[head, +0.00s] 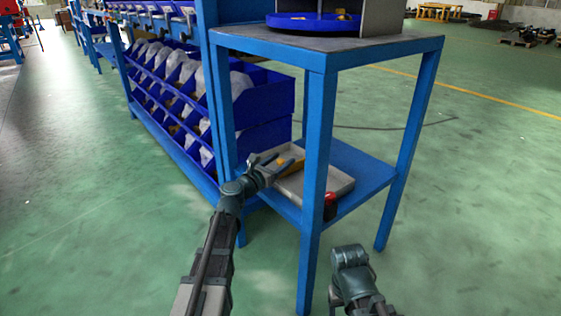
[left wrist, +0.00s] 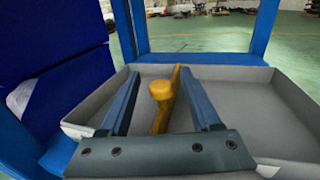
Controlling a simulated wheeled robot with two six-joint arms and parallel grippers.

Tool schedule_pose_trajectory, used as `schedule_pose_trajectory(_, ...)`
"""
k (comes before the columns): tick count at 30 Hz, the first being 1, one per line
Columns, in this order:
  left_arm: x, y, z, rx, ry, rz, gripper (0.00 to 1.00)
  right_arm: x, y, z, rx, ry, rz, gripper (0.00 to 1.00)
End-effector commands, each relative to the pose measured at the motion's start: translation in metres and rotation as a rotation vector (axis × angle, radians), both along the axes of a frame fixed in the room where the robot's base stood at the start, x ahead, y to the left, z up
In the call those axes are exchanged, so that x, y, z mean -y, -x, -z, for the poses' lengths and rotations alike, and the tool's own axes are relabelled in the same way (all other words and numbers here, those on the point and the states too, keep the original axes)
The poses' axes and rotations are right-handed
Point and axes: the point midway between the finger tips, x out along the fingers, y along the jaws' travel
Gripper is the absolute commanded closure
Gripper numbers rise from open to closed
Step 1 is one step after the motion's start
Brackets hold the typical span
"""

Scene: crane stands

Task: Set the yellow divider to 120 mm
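The yellow divider (left wrist: 160,118) has a round knob on top and stands across a shallow grey tray (left wrist: 255,105). In the head view the tray (head: 338,186) rests on the lower shelf of a blue stand, and a bit of the divider (head: 286,164) shows at my left gripper (head: 277,163). In the left wrist view the left gripper's fingers (left wrist: 160,76) are apart, with the knob between them and a gap on each side.
The blue stand (head: 316,130) has legs close around the tray. A red item (head: 330,205) is at the shelf's front edge. Blue bins (head: 262,102) fill the rack at left. A blue round plate (head: 305,22) is on the stand's top.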

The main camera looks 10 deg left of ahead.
Motion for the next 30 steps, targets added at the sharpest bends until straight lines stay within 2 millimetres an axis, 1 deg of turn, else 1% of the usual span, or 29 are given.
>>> schedule_pose_trajectory(5,0.0,0.001,0.0,0.0,0.0,0.0,0.36,0.0,0.0,0.0,0.0,0.0,0.0,0.31)
schedule_pose_trajectory(8,-0.003,0.008,0.0,0.0,0.0,0.0,0.36,0.0,0.0,0.0,0.0,0.0,0.0,0.31)
schedule_pose_trajectory(11,-0.008,0.023,0.0,0.0,0.0,-0.002,0.36,0.0,0.0,0.0,0.0,0.0,0.0,0.31)
schedule_pose_trajectory(15,-0.02,0.053,0.0,0.0,0.0,-0.003,0.36,0.0,0.0,0.0,0.0,0.0,0.0,0.31)
schedule_pose_trajectory(21,-0.037,0.091,0.0,0.0,0.0,-0.003,0.36,0.0,0.0,0.0,0.0,0.0,0.0,0.31)
schedule_pose_trajectory(24,-0.043,0.106,0.0,0.0,0.0,-0.002,0.36,0.0,0.0,0.0,0.0,0.0,0.0,0.31)
schedule_pose_trajectory(30,-0.052,0.123,0.0,0.0,0.0,-0.001,0.36,0.0,0.0,0.0,0.0,0.0,0.0,0.31)
